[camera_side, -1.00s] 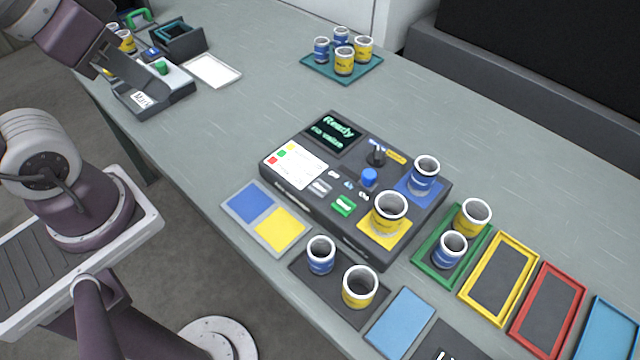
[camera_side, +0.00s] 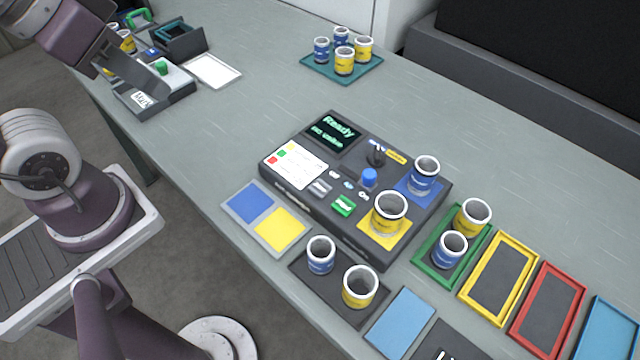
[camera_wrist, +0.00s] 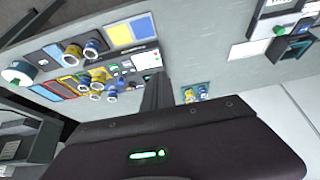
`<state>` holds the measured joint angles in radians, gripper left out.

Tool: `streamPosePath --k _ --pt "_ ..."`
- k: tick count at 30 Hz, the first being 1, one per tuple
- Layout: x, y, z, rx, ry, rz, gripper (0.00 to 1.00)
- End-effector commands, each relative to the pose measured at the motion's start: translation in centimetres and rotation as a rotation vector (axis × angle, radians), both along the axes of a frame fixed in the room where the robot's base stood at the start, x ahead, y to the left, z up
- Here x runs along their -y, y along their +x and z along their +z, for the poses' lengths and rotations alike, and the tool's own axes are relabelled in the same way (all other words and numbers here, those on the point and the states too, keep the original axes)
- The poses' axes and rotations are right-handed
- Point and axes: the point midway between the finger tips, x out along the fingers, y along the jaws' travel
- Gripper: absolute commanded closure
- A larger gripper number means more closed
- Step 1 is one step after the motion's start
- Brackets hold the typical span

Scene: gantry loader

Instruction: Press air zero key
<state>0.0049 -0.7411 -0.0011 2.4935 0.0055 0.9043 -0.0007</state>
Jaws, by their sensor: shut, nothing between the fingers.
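The dark console (camera_side: 285,195) stands mid-table, its screen (camera_side: 333,131) reading "Ready" and "no value". On its top are a green key (camera_side: 343,205), small pale keys (camera_side: 348,184), a blue knob (camera_side: 369,179) and a black lever (camera_side: 377,155). The key labels are too small to read, so I cannot tell which is air zero. A blue cup (camera_side: 423,175) and a yellow cup (camera_side: 388,212) stand on its right side. My gripper (camera_side: 160,84) is at the upper left, well away from the console, over a grey device. In the wrist view its shut, empty fingers (camera_wrist: 155,92) point toward the table.
The grey device (camera_side: 165,92) has a green button (camera_side: 160,67); a white tray (camera_side: 212,70) lies beside it. A teal tray (camera_side: 318,68) with several cups is at the back. Cups and coloured trays (camera_side: 500,278) fill the front right.

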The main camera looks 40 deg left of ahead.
Motion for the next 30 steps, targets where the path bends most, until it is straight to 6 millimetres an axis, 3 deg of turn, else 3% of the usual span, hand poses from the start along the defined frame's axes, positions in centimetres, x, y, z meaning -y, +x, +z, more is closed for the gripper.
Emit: streamPosePath --k 5,10,14,18,24,30 --pt "0.4 2.1 0.1 -0.156 0.124 -0.145 1.0" --pt "2.1 6.7 -0.9 -0.367 0.372 -0.378 1.0" --pt "4.9 10.4 -3.0 -0.486 0.585 -0.546 1.0" --pt "9.1 13.6 -6.5 -0.565 0.811 -0.696 1.0" --pt "13.3 15.2 -10.4 -0.597 1.012 -0.802 1.0" --pt "14.3 15.5 -11.5 -0.601 1.062 -0.826 1.0"
